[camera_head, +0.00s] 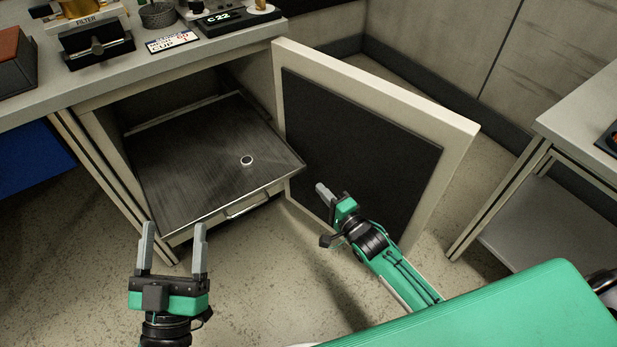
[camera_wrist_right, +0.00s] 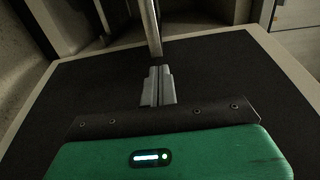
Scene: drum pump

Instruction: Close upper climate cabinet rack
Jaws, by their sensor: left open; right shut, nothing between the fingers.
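The metal rack (camera_head: 195,160) is a flat grey sheet at the upper level of the open cabinet, its front edge pulled out past the cabinet opening. A bar handle (camera_head: 247,206) runs along its front. My left gripper (camera_head: 175,235) is open and empty, in front of the rack's left front corner and apart from it. My right gripper (camera_head: 322,192) is shut and empty, right of the rack, in front of the door's dark inner panel. In the right wrist view its closed fingers (camera_wrist_right: 158,88) show against that dark panel. I cannot tell whether they touch anything.
The cabinet door (camera_head: 455,150) stands wide open to the right. A small white ring (camera_head: 247,161) lies on the rack. The countertop (camera_head: 170,65) above holds a filter device, a label card and other items. Another table (camera_head: 575,125) stands at right. Floor is free in front.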

